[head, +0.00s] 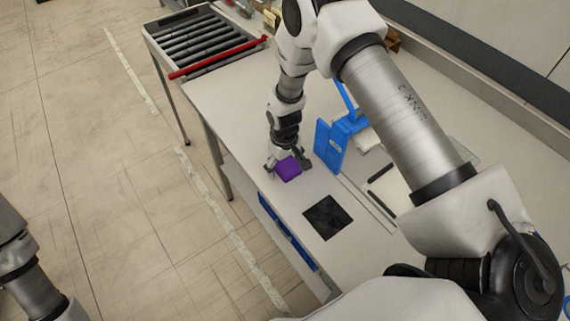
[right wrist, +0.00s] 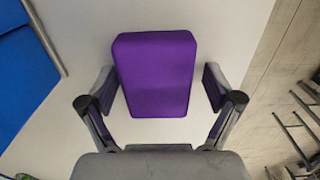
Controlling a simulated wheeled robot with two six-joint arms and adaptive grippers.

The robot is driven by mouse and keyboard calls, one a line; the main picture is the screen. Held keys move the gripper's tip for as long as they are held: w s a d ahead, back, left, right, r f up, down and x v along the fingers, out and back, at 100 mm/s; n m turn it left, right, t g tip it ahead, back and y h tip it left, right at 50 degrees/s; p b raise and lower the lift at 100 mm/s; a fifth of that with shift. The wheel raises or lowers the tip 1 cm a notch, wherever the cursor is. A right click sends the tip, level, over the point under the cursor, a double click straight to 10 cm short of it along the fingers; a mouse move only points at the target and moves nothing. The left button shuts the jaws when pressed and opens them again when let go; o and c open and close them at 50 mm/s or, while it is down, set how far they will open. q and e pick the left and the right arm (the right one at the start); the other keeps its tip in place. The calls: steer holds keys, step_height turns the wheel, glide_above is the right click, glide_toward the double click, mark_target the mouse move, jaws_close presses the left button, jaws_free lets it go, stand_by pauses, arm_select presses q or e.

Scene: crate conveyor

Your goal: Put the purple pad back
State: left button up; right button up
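The purple pad (head: 288,169) lies on the white table near its left edge, just left of the blue stand. My right gripper (head: 289,165) is down over it. In the right wrist view the pad (right wrist: 155,75) sits between the two open fingers of my right gripper (right wrist: 160,88). A gap shows between the pad and the right finger; the left finger is very close to the pad's side, and I cannot tell if it touches. A black square (head: 327,217) lies flat and bare on the table, nearer me. My left gripper is out of view; only part of that arm shows.
The blue stand (head: 331,146) is close to the right of my right gripper. A roller conveyor (head: 205,42) with a red bar (head: 217,58) is at the far end. Blue parts (head: 288,232) run along the table's left side.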

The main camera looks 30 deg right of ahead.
mark_target(284, 163)
steer(key=shift+w, duration=0.1)
steer(key=shift+d+r, duration=0.1)
steer(key=shift+r, duration=0.2)
step_height(284, 163, up, 12)
steer(key=b, duration=0.3)
steer(key=shift+b, duration=0.35)
steer(key=shift+f, duration=0.15)
